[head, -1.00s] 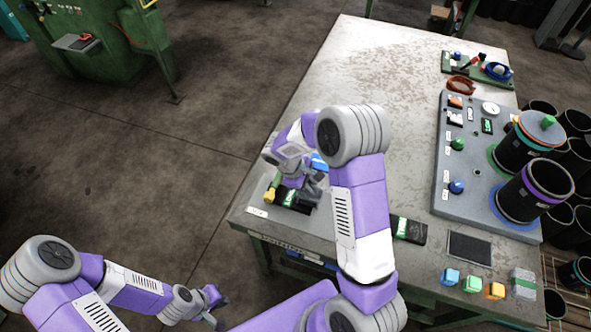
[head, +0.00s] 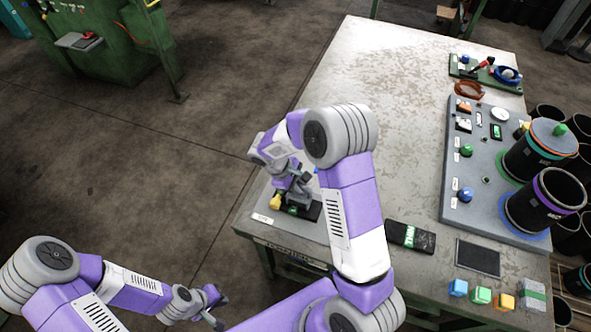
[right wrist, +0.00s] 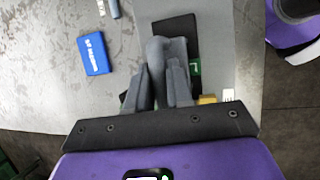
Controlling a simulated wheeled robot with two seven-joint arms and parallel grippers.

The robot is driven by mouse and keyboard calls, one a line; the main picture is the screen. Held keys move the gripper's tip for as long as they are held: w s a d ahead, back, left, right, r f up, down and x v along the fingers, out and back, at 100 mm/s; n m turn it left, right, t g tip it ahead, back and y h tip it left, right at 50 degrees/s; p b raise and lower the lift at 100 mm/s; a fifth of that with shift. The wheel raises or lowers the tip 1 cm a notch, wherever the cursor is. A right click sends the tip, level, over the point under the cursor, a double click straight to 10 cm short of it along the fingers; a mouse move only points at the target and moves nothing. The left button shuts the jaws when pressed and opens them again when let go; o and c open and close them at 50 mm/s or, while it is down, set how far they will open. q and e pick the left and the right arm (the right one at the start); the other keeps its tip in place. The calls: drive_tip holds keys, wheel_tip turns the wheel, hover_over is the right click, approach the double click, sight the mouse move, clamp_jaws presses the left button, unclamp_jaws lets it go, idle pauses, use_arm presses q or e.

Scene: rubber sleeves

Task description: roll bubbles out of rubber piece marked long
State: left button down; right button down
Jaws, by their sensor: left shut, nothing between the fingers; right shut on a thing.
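My right gripper (head: 298,194) is low over the near left corner of the table. In the right wrist view its fingers (right wrist: 160,88) are shut on a grey rounded tool (right wrist: 166,50). Under it lies a flat black rubber piece (head: 312,212) with a green label, which also shows in the right wrist view (right wrist: 175,25). The gripper hides much of the piece, and I cannot read its label or tell whether the tool touches it. Another black piece (head: 425,241) with a green label lies to the right. My left gripper (head: 217,308) is shut and empty, off the table.
A yellow part (head: 275,201) is beside the covered rubber piece. A blue box (right wrist: 93,54) with white text lies nearby. A grey board (head: 475,215) with black sleeves stands at right. A dark pad (head: 478,256) and coloured cubes (head: 458,288) line the front. The table's far middle is clear.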

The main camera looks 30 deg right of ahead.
drive_tip(key=r, duration=0.1)
drive_tip(key=r+p, duration=0.1)
drive_tip(key=r, duration=0.2)
drive_tip(key=shift+s+d+p, duration=0.1)
drive_tip(key=shift+s+p, duration=0.15)
drive_tip(key=shift+p, duration=0.1)
drive_tip(key=shift+w+r+p, duration=0.15)
drive_tip(key=shift+r+p, duration=0.4)
drive_tip(key=shift+r, duration=0.1)
drive_tip(key=shift+r+p, duration=0.85)
drive_tip(key=shift+r, duration=0.4)
drive_tip(key=shift+f, duration=0.15)
